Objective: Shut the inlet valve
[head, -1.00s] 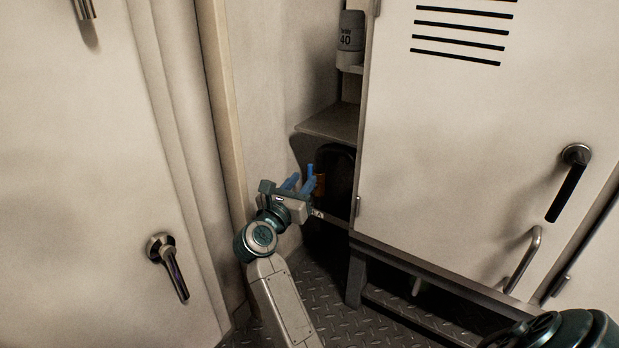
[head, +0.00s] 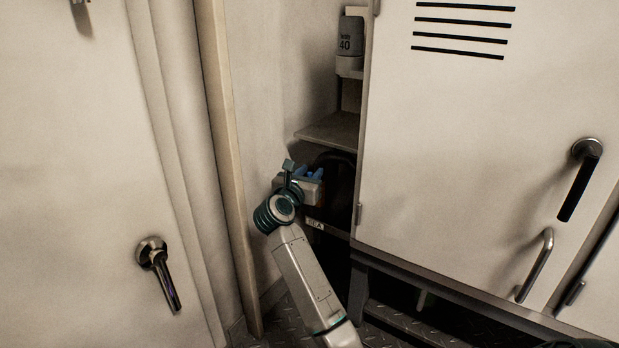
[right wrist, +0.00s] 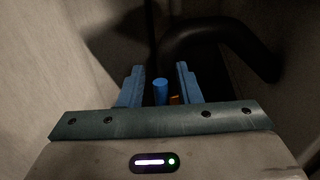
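The inlet valve shows as a blue cylindrical handle end (right wrist: 160,92) with a small orange part (right wrist: 175,99) beside it in the right wrist view. It sits in the dark recess under the shelf. My right gripper (right wrist: 161,75) is open, with one blue finger on each side of the handle end and a visible gap on both sides. In the head view, the right gripper (head: 309,173) reaches into the recess and hides most of the valve. My left gripper is not in view.
A thick dark pipe (right wrist: 215,38) curves behind the valve. A shelf (head: 333,131) is above the gripper, and a grey canister (head: 350,39) stands higher up. A white locker door (head: 470,150) closes off the right side; a pale wall (head: 243,110) bounds the left.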

